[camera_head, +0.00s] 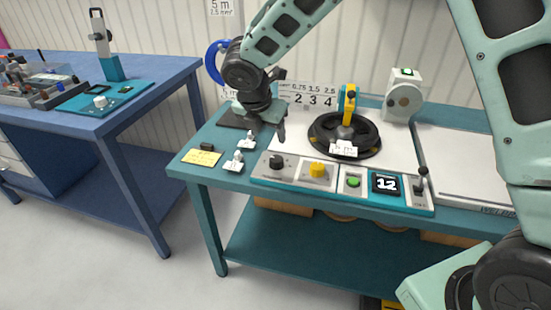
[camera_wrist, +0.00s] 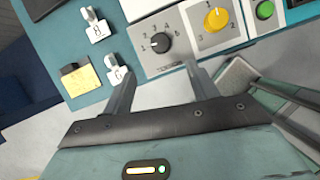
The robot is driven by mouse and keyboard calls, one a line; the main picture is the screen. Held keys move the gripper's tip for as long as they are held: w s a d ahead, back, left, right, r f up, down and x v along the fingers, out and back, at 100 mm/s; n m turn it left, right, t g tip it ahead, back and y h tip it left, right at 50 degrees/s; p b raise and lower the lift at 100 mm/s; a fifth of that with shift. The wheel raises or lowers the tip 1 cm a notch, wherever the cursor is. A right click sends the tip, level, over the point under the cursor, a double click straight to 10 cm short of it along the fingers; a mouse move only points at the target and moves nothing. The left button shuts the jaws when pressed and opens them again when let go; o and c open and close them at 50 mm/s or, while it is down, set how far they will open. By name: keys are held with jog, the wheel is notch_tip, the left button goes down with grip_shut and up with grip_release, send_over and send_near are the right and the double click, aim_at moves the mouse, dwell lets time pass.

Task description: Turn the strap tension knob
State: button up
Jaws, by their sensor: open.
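The black dial knob (camera_head: 277,162) sits at the left end of the control panel (camera_head: 258,180) on the teal bench. In the wrist view the black knob (camera_wrist: 161,43) has numbers around it and a small dark label under it that looks like "TENSION". My gripper (camera_head: 282,138) is open and empty, above the bench and just behind the black knob in the head view. In the wrist view the fingertips (camera_wrist: 159,62) point toward the black knob from below, one to each side, apart from it. The knob is unobstructed there.
A yellow knob (camera_head: 318,169), green button (camera_head: 353,182), display reading 12 (camera_head: 385,184) and lever (camera_head: 421,184) lie to the right. Two small white tagged pieces and a yellow note (camera_head: 201,157) lie left. A black reel (camera_head: 362,143) stands behind the panel.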

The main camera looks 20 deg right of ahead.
aim_at(276, 159)
jog(key=x, duration=1.3)
jog(key=shift+s+f, duration=0.1)
jog(key=shift+s, duration=0.05)
jog(key=shift+c, duration=0.3)
jog(key=c, duration=0.9)
